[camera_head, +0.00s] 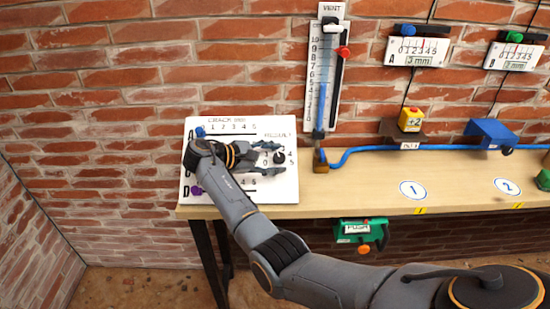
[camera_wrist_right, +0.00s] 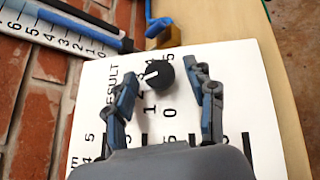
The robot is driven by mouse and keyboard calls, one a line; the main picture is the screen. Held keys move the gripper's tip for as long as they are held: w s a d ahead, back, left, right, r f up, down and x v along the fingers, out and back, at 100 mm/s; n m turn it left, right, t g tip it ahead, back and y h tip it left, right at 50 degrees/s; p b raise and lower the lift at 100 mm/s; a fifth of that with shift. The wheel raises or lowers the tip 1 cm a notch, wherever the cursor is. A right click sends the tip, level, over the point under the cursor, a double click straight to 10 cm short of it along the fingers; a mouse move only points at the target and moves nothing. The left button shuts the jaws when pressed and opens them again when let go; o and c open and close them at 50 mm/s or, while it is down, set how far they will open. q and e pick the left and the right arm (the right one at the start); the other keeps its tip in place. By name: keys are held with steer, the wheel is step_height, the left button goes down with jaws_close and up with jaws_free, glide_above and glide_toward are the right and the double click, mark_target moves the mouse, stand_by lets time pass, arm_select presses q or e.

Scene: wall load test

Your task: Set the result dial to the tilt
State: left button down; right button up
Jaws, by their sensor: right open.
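The result dial is a small black knob with a white pointer; it shows in the right wrist view (camera_wrist_right: 159,75) on a white board (camera_wrist_right: 245,75). Its pointer aims to the left in that view, near the printed 2 and 3. My right gripper (camera_wrist_right: 161,80) is open, with one finger on each side of the knob; small gaps seem to show. In the head view the right gripper (camera_head: 275,157) is at the right half of the leaning white board (camera_head: 228,121), partly hiding the dial. My left gripper is not in view.
The board stands on a wooden bench (camera_head: 350,190) against a brick wall. A vertical scale (camera_head: 325,75) with a blue tube joins a blue hose (camera_head: 375,149) along the bench. Gauges A (camera_head: 417,52) and B (camera_head: 514,57) hang at right. A yellow box (camera_head: 410,119) sits on a dark bracket.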

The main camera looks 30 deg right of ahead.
steer(key=v, duration=1.1)
steer(key=shift+a+r, duration=0.15)
steer(key=shift+a, duration=0.2)
